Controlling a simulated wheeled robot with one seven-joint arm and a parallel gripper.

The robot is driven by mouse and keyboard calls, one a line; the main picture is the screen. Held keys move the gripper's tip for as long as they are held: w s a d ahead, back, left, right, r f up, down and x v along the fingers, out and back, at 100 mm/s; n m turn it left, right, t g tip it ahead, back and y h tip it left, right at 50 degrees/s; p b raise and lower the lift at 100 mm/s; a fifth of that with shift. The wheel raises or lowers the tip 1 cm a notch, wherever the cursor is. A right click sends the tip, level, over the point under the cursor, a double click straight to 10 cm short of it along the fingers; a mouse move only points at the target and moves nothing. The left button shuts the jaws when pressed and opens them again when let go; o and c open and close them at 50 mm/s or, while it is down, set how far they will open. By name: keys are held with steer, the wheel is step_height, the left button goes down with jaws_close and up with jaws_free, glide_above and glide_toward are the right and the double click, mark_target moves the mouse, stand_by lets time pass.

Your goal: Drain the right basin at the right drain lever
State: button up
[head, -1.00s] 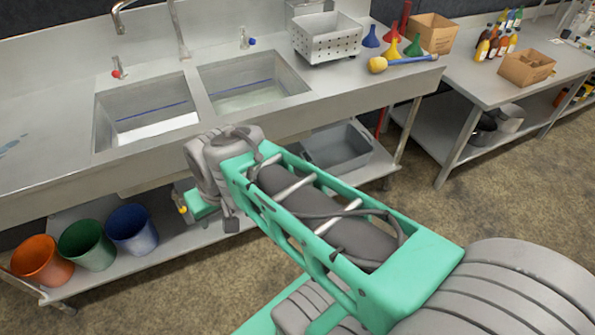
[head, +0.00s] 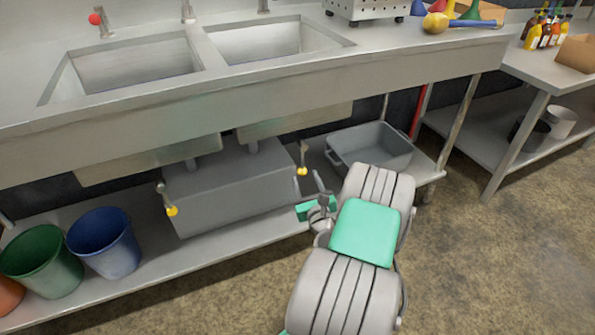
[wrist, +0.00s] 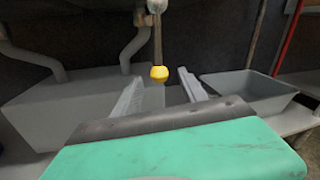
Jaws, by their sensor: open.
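The right drain lever (head: 303,160), a metal handle with a yellow knob, hangs under the sink's front edge, above the right end of a grey box. In the wrist view its yellow knob (wrist: 159,73) shows between and beyond my fingers. The right basin (head: 270,40) is set in the counter; the head view does not show clearly how much liquid is in it. The left drain lever (head: 170,200), also yellow-knobbed, hangs further left. My gripper (head: 313,188) is open and empty, just below and right of the right lever. It also shows in the wrist view (wrist: 160,92).
The grey box (head: 230,190) stands on the lower shelf behind the levers. A grey tub (head: 370,148) sits right of my gripper. Blue (head: 105,238) and green (head: 42,262) buckets stand at left. A table leg (head: 458,122) and red pole (head: 421,110) are at right.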

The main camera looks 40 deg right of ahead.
steer(key=x, duration=0.7)
steer(key=shift+w, duration=0.25)
steer(key=shift+r, duration=0.15)
steer(key=shift+c, duration=0.3)
jaws_close()
stand_by(0.5)
